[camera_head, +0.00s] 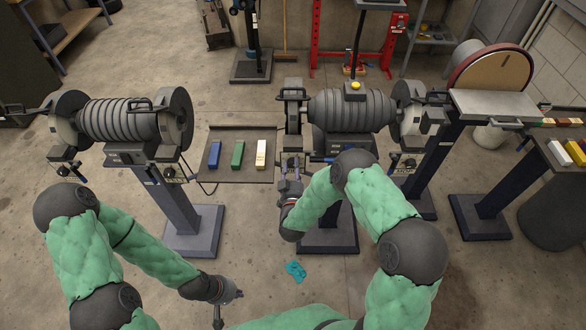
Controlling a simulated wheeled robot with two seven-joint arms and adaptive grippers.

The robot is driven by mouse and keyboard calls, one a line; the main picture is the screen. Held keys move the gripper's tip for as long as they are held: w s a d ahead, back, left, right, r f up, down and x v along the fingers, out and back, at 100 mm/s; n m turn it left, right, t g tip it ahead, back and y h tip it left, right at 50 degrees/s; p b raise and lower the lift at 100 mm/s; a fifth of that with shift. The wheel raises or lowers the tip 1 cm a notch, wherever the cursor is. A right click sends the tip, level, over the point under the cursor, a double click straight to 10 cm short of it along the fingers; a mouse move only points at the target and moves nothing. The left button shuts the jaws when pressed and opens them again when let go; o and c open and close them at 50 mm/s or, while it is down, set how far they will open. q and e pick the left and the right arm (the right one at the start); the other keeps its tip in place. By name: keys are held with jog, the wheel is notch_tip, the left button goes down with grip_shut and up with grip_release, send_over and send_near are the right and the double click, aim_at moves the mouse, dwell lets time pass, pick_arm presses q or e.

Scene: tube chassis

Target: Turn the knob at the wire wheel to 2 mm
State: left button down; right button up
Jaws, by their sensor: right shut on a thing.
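A bench grinder (352,107) with a yellow button on top stands on a pedestal in the middle. A guarded wheel (293,112) is at its left end; I cannot tell if this is the wire wheel. My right gripper (290,168) is raised just below this wheel, at the small parts under its guard. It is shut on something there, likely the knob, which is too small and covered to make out. No scale or mark can be read. My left gripper (230,298) hangs low at the front, away from the machines; its fingers are too unclear to judge.
A ribbed grinder (118,120) stands on the left. A tray (213,175) with blue, green and pale bars lies between the two machines. A disc sander (490,75) is at the right. A teal item (295,270) lies on the floor. Floor at the front is mostly clear.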

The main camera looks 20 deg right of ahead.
jog(key=shift+s+a+f+n, duration=0.1)
jog(key=shift+f+n, duration=0.15)
jog(key=shift+n, duration=0.05)
jog(key=n+b, duration=0.1)
jog(key=n, duration=0.1)
jog(key=shift+f+n, duration=0.15)
jog(key=shift+n, duration=0.25)
jog(key=n, duration=0.2)
jog(key=shift+s+n+b, duration=0.1)
jog(key=shift+n+b, duration=0.2)
jog(key=shift+b, duration=0.05)
jog(key=n+b, duration=0.1)
jog(key=n, duration=0.5)
jog(key=shift+d+r+n, duration=0.1)
jog(key=shift+r+n, duration=0.05)
jog(key=shift+n, duration=3.05)
jog(key=shift+d+r+n, duration=0.1)
jog(key=shift+n, duration=3.1)
jog(key=shift+r, duration=0.1)
